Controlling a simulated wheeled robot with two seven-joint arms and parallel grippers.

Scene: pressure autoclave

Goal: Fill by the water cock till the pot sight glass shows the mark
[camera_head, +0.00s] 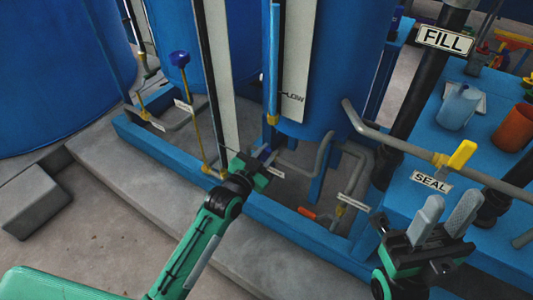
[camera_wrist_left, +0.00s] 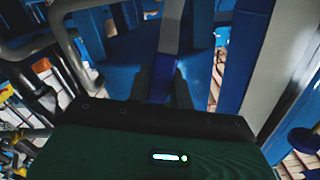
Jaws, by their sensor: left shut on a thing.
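My left gripper (camera_head: 264,158) is low at the front of the blue pot (camera_head: 345,50), shut on a small blue handle. The blue handle (camera_wrist_left: 163,75) shows between its dark fingers in the left wrist view; the head view mostly hides it. The pot's sight glass (camera_head: 273,55) stands above the gripper as a blue column beside a white strip marked LOW (camera_head: 294,97). I cannot make out the mark for the fill. My right gripper (camera_head: 447,207) is open and empty at the right, its two grey fingers apart.
A FILL sign (camera_head: 444,40) and a SEAL sign (camera_head: 431,181) are at the right. A yellow-handled valve (camera_head: 460,155) sits on the grey pipe near my right gripper. A pale blue jug (camera_head: 459,107) and an orange cup (camera_head: 515,127) stand on the blue bench.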

